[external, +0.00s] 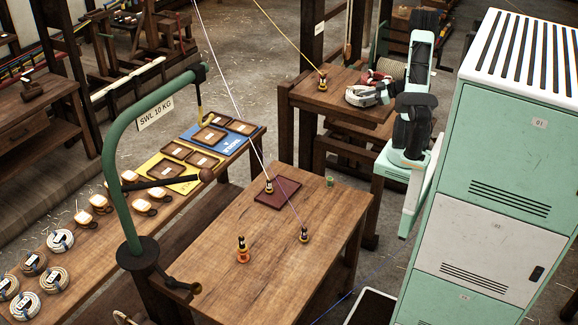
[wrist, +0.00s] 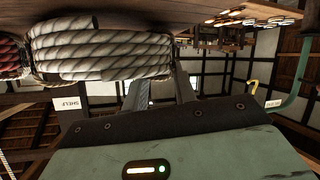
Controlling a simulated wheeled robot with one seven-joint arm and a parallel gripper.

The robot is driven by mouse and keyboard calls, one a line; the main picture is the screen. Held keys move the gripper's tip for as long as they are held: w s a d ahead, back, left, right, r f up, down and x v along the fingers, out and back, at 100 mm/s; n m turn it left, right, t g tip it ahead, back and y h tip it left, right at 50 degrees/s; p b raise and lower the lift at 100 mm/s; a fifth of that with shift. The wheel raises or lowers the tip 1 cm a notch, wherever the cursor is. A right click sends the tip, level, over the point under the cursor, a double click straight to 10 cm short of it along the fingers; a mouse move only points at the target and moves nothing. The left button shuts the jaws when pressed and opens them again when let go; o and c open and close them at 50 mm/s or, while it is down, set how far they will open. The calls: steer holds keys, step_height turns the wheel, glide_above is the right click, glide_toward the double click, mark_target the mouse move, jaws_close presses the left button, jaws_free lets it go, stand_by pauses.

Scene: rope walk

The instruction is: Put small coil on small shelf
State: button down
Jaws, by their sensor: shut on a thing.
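A white rope coil (wrist: 100,52) fills the upper left of the wrist view, close against a wooden surface. My gripper (wrist: 160,85) has both fingers up against this coil and is shut on it; the contact itself is partly hidden. In the external view my gripper (external: 362,95) is low over the small wooden table (external: 310,95) at the back. A pale coil (external: 391,68) and a red one (external: 373,77) show beside it there; the red coil (wrist: 8,60) also shows at the wrist view's left edge. A shelf label (wrist: 70,103) appears in the wrist view.
A long bench at left holds several coils (external: 60,240) and trays (external: 208,137). The middle table (external: 210,220) carries a dark red tray (external: 278,192) and small rope fittings. A green post (external: 125,200) and mint lockers (external: 500,150) stand as obstacles.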

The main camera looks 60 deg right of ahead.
steer(key=shift+f, duration=0.15)
steer(key=c, duration=1.1)
jaws_free()
